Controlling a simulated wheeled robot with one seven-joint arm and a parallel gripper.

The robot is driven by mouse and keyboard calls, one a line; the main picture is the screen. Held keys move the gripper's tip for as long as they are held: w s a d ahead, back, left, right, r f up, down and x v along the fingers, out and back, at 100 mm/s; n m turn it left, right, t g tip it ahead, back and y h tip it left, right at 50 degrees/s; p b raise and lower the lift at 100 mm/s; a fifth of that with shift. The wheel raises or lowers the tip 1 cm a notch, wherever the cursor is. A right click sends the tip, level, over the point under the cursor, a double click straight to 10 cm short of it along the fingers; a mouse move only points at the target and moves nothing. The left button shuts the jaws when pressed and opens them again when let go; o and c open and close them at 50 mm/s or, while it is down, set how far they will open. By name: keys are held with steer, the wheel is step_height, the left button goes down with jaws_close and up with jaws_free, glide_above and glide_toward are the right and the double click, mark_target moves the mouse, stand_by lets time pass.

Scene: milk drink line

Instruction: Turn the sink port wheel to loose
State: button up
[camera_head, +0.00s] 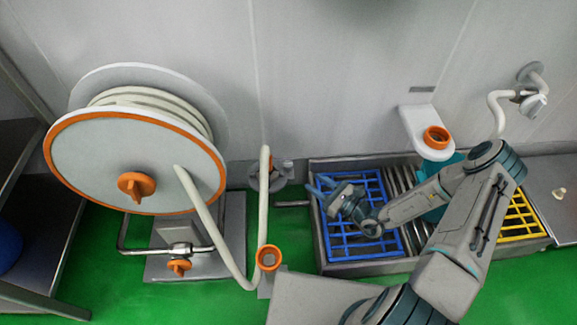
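My gripper (319,186) is above the left part of the sink (362,266), over its blue grate (388,240), and points left. Its two blue-grey fingertips look apart, with nothing visible between them. To its left is a wall port (257,182) with a round grey flange, a small grey fitting and a bit of orange. A pale hose (262,215) passes in front and partly hides this port. A clear gap separates the fingertips from it. No plainly labelled port wheel shows, and I cannot tell its setting.
A large hose reel (90,160) with an orange knob (137,186) stands left, above an orange-handled valve (179,266). Orange rings sit near the floor (269,257) and on a white wall bracket (408,122). A yellow grate (522,226) lies right, behind my arm.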

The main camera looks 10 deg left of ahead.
mark_target(292, 167)
steer(key=b+x, duration=0.3)
steer(key=x, duration=0.8)
steer(key=shift+a, duration=0.2)
steer(key=shift+w+a+r+b, duration=0.1)
steer(key=shift+w+a+b, duration=0.25)
steer(key=shift+a, duration=0.15)
steer(key=c, duration=0.7)
